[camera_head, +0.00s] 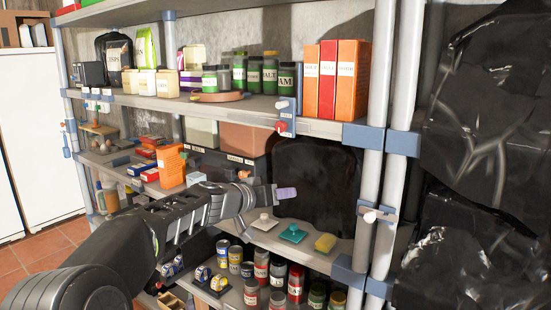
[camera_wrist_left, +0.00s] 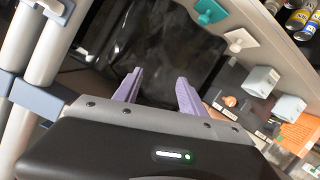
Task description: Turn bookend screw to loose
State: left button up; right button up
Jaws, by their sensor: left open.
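My left gripper (camera_head: 287,193) reaches in from the left in the head view, in front of the middle shelf. In the left wrist view its two lavender fingers (camera_wrist_left: 158,92) are apart with nothing between them. A blue-grey bracket (camera_head: 287,116) at the upper shelf's front edge carries a white knob (camera_head: 281,104) and a red knob (camera_head: 281,126). It is near the upright orange and red books (camera_head: 328,80), above the gripper and apart from it. I cannot tell whether either knob is the bookend screw. My right gripper is out of view.
A white-knobbed item (camera_head: 264,223), a teal item (camera_head: 293,234) and a yellow block (camera_head: 325,242) lie on the middle shelf below my gripper. Shelf posts (camera_head: 382,120) and black plastic sheeting (camera_head: 490,130) stand at right. Jars (camera_head: 262,268) fill the lower shelf.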

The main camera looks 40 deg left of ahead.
aim_at(279, 126)
pick_arm(q)
jog(key=s+a+r+t, duration=0.1)
jog(key=s+r, duration=0.1)
jog(key=r, duration=0.6)
jog(key=s+a+r+m+t, duration=0.1)
jog(key=s+r+t, duration=0.1)
jog(key=r, duration=0.6)
jog(key=shift+s+r+m, duration=0.3)
jog(key=shift+s, duration=0.45)
jog(key=shift+a, duration=0.1)
jog(key=w+p, duration=0.3)
jog(key=w, duration=0.4)
jog(key=shift+w+a, duration=0.1)
jog(key=shift+w, duration=0.35)
jog(key=shift+c, duration=0.3)
grip_shut()
